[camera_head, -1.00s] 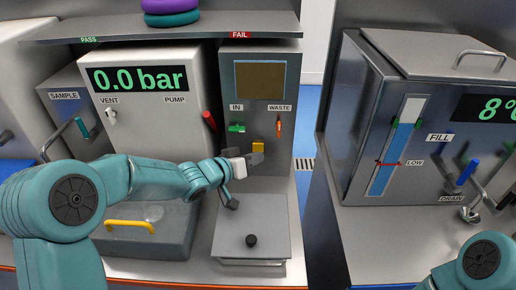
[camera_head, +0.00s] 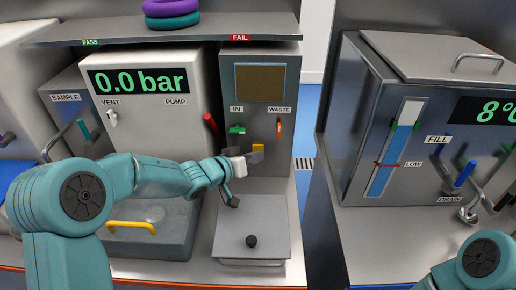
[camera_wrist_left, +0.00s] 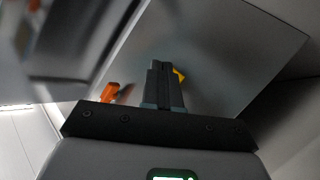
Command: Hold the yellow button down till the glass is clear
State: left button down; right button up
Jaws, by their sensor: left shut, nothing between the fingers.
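The yellow button (camera_head: 258,148) is on the grey panel of the middle unit, below the IN and WASTE levers. The glass (camera_head: 260,82) above it is a brown, murky pane with nothing visible through it. My left gripper (camera_head: 254,158) is shut and empty, with its tips at the lower edge of the button. In the left wrist view the shut fingers (camera_wrist_left: 163,84) point at the panel and hide most of the yellow button (camera_wrist_left: 180,75). I cannot tell whether they touch it or press it in.
A green IN lever (camera_head: 237,129) and an orange WASTE lever (camera_head: 278,127) sit just above the button. A red handle (camera_head: 210,123) is to the left. Below is a grey drawer top with a black knob (camera_head: 251,241). A shelf (camera_head: 200,28) overhangs the panel.

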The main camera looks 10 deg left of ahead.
pick_arm(q)
jog(key=shift+w+a+p, duration=0.1)
jog(key=shift+w+p, duration=0.35)
dwell(0.6)
jog(key=shift+s, duration=0.1)
dwell(2.2)
jog(key=shift+s+d+b, duration=0.2)
jog(key=shift+s+b, duration=0.3)
jog(key=shift+s, duration=0.25)
jog(key=s+b, duration=0.1)
jog(key=s, duration=0.1)
jog(key=s+d+b, duration=0.1)
jog(key=s, duration=0.2)
jog(key=shift+b, duration=0.4)
